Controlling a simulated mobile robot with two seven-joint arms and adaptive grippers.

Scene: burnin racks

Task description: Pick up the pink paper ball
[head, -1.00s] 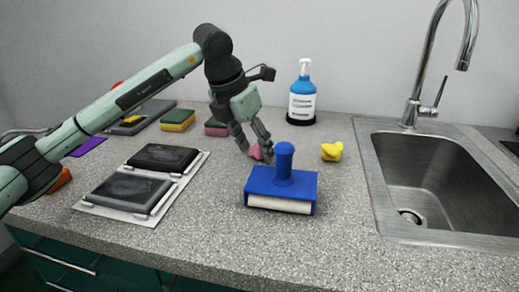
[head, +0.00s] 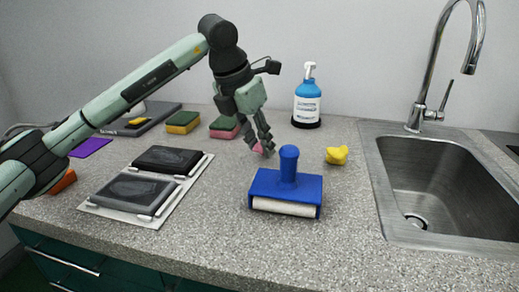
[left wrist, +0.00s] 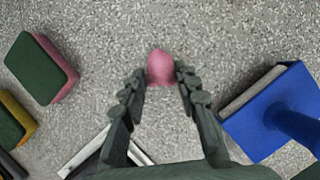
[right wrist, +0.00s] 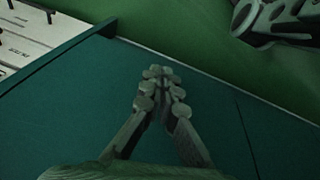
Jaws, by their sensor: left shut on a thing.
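The pink paper ball (head: 257,149) is small and crumpled, on the grey speckled counter behind the blue roller. My left gripper (head: 264,150) points down at it, with its fingers shut on the ball and partly hiding it. In the left wrist view the ball (left wrist: 160,68) sits between the fingertips (left wrist: 161,78). I cannot tell whether it is clear of the counter. My right gripper (right wrist: 160,76) shows only in the right wrist view, its fingertips together with nothing between them, by a dark green surface.
The blue roller (head: 285,185) stands close in front of the ball. A yellow crumpled thing (head: 337,155) lies to the right, before the sink (head: 440,185). A blue bottle (head: 307,98) stands behind. Sponges (head: 224,128) and dark pads (head: 135,192) are to the left.

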